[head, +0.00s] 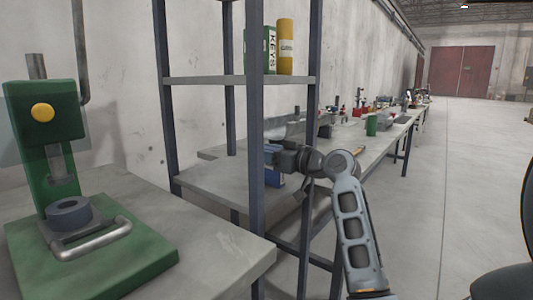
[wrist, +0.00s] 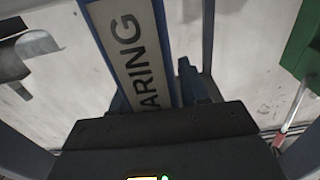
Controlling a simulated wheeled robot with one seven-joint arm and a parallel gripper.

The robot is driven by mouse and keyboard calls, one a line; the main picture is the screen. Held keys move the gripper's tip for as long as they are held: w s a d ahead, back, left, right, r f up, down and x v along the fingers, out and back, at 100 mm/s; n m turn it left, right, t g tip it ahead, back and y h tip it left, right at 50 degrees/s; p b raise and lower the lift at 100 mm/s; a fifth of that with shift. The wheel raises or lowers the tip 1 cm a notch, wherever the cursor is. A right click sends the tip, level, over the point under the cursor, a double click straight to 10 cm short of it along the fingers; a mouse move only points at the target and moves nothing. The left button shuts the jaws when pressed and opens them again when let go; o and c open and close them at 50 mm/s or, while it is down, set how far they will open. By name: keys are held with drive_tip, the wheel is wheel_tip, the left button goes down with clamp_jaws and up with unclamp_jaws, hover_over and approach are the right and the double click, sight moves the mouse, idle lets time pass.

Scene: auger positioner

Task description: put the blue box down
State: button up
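The blue box (head: 274,180) shows in the head view just below my gripper (head: 275,156), partly hidden by a rack post and the gripper. In the wrist view the box (wrist: 135,55) stretches away from my gripper (wrist: 160,115), with a white label on which "ARING" can be read. My gripper appears shut on the box, though its fingertips are hidden. The box is close to the grey lower shelf (head: 215,185); I cannot tell whether it touches it.
Dark rack posts (head: 255,130) stand around the gripper. The upper shelf (head: 200,80) holds a green box (head: 268,50) marked "KEYS" and a yellow cylinder (head: 285,48). A green press (head: 70,200) stands on the near left bench.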

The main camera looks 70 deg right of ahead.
drive_tip(key=shift+o, duration=1.4)
drive_tip(key=shift+r, duration=0.3)
drive_tip(key=v, duration=1.2)
drive_tip(key=shift+f, duration=0.2)
